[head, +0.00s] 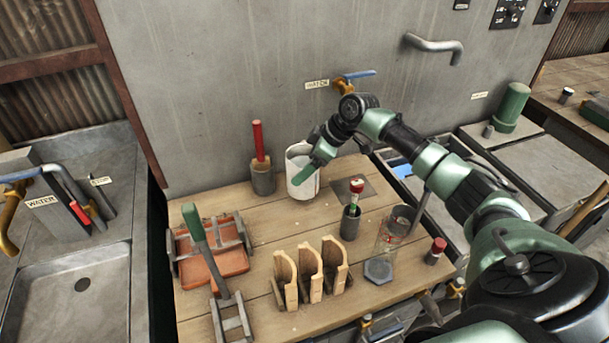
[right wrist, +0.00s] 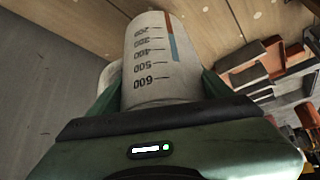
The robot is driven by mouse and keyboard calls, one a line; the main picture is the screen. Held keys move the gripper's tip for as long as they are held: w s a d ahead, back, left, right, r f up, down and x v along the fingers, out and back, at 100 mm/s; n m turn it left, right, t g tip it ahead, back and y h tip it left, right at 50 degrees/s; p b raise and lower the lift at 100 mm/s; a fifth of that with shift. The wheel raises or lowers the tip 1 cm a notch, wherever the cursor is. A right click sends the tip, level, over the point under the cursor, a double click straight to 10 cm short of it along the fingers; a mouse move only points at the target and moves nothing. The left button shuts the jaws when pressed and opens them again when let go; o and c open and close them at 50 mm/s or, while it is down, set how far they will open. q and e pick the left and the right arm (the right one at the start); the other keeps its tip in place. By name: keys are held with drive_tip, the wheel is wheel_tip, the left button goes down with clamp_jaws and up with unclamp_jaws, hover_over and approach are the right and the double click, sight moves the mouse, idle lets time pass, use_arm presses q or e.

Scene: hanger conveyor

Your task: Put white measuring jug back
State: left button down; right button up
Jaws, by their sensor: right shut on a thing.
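The white measuring jug (head: 301,178) is at the back of the wooden table, close to the grey wall. In the right wrist view the jug (right wrist: 152,62) shows printed volume marks and a red and blue stripe, and it sits between the fingers. My right gripper (head: 314,168) is shut on the jug. The jug looks upright, and its base is at or very near the table top; I cannot tell whether it touches. My left gripper is not in view.
A grey holder with a red-handled tool (head: 262,176) stands just left of the jug. A dark cup with a red-topped item (head: 350,220), a clear glass (head: 392,232), wooden holders (head: 310,273) and an orange tray (head: 212,258) stand nearer. A tap (head: 352,80) is on the wall.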

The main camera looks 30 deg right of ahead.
drive_tip(key=shift+f+p, duration=0.45)
drive_tip(key=shift+f, duration=1.55)
drive_tip(key=shift+w+f, duration=0.1)
drive_tip(key=shift+f, duration=0.1)
drive_tip(key=o, duration=2)
drive_tip(key=shift+f, duration=0.1)
drive_tip(key=shift+o, duration=0.2)
drive_tip(key=shift+r, duration=0.2)
drive_tip(key=p+v, duration=0.9)
drive_tip(key=v, duration=0.3)
